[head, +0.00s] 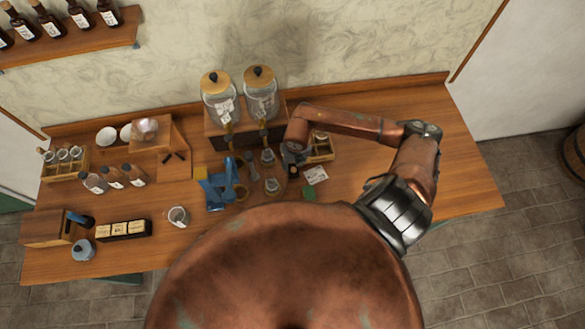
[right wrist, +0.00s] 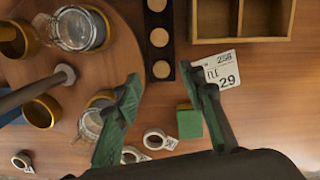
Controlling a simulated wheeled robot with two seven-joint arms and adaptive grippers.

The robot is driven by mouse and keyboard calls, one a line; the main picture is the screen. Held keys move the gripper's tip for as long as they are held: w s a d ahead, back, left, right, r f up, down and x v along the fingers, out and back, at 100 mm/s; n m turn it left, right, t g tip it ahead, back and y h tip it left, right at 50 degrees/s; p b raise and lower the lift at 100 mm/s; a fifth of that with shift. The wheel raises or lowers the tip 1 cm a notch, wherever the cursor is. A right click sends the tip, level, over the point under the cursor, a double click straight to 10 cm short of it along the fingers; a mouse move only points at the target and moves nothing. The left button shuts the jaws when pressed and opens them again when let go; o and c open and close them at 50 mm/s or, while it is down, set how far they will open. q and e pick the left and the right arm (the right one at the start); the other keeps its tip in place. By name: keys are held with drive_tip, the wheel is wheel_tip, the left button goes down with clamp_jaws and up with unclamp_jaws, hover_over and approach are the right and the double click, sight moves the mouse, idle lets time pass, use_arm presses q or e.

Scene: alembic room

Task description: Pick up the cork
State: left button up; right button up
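Several round tan cork tops sit in a row in a dark narrow holder in the right wrist view; the lowest cork (right wrist: 161,69) lies between and just beyond my fingertips. My right gripper (right wrist: 165,88) is open, with its green-tinged fingers apart and nothing between them. In the head view the right gripper (head: 293,156) hangs over the middle of the table, and the corks are too small or hidden to make out there. My left gripper is not in view.
A wooden compartment box (right wrist: 240,18), a number card (right wrist: 222,70) and a green block (right wrist: 189,121) lie right of the corks. Glassware (right wrist: 80,28) stands left. Two big jars (head: 221,98) stand behind on the table (head: 380,190). Its right end is mostly clear.

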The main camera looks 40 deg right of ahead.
sight(294, 169)
wheel_tip(294, 169, down, 4)
drive_tip(key=shift+f+p, duration=0.1)
drive_tip(key=shift+p, duration=0.4)
drive_tip(key=c, duration=0.5)
drive_tip(key=shift+c, duration=0.8)
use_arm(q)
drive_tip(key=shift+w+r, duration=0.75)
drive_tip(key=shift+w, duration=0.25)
use_arm(e)
drive_tip(key=shift+d, duration=0.1)
drive_tip(key=shift+c, duration=0.6)
